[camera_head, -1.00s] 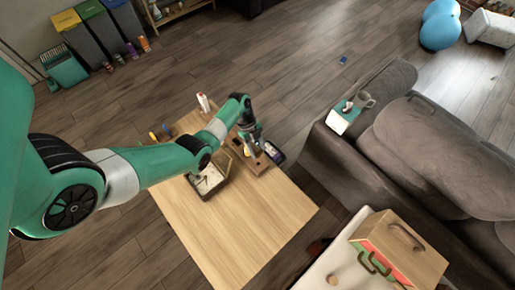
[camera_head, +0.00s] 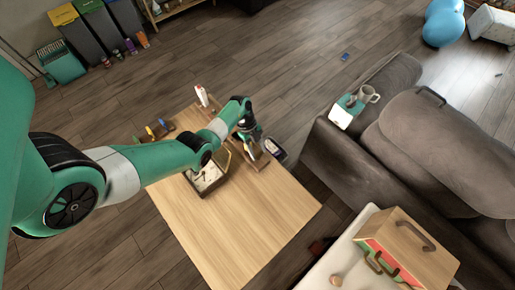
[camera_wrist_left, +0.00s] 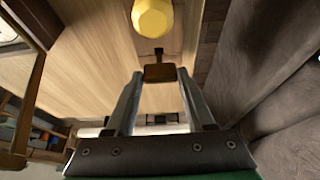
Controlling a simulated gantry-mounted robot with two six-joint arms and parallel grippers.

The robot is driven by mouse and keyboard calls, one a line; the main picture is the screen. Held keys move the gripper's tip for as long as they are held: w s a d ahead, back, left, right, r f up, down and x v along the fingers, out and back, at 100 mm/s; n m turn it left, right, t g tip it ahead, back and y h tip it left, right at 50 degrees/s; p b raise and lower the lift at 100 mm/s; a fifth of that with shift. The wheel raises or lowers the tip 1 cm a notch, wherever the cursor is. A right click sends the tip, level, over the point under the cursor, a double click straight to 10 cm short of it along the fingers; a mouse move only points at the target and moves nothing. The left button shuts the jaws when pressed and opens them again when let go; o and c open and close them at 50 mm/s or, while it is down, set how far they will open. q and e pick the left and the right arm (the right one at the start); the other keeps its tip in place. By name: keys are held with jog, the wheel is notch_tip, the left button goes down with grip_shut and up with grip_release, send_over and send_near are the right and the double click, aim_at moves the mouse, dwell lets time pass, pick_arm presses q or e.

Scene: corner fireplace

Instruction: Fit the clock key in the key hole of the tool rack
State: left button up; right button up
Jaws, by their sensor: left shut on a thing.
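My left gripper (camera_head: 251,140) is over the far right part of the wooden table. In the left wrist view its two fingers (camera_wrist_left: 158,88) are shut on a small brown piece, which I take to be the clock key (camera_wrist_left: 160,73). A dark narrow part shows just beyond the brown piece; I cannot tell whether it is the key's shaft or a hole. A pale wooden surface, probably the tool rack (camera_wrist_left: 183,28), lies beyond the fingertips, with a yellow rounded object (camera_wrist_left: 153,17) on it. Whether the key touches the rack is unclear. My right gripper is not in view.
A framed clock (camera_head: 208,178) stands on the table (camera_head: 240,225) left of the gripper. A white bottle (camera_head: 202,96) and small coloured-handled items (camera_head: 157,130) are at the far edge. A dark tray-like item (camera_head: 275,150) is right of the gripper. The table's near half is clear.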

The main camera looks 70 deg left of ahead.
pick_arm(q)
jog(key=shift+p, duration=0.4)
dwell(0.3)
jog(key=shift+f+b, duration=1.1)
jog(key=shift+f, duration=0.3)
dwell(1.0)
jog(key=o, duration=1.3)
jog(key=p+v, duration=0.5)
jog(key=v, duration=0.6)
jog(key=shift+a+r+p, duration=0.15)
jog(key=shift+r+p, duration=0.15)
jog(key=shift+p, duration=0.05)
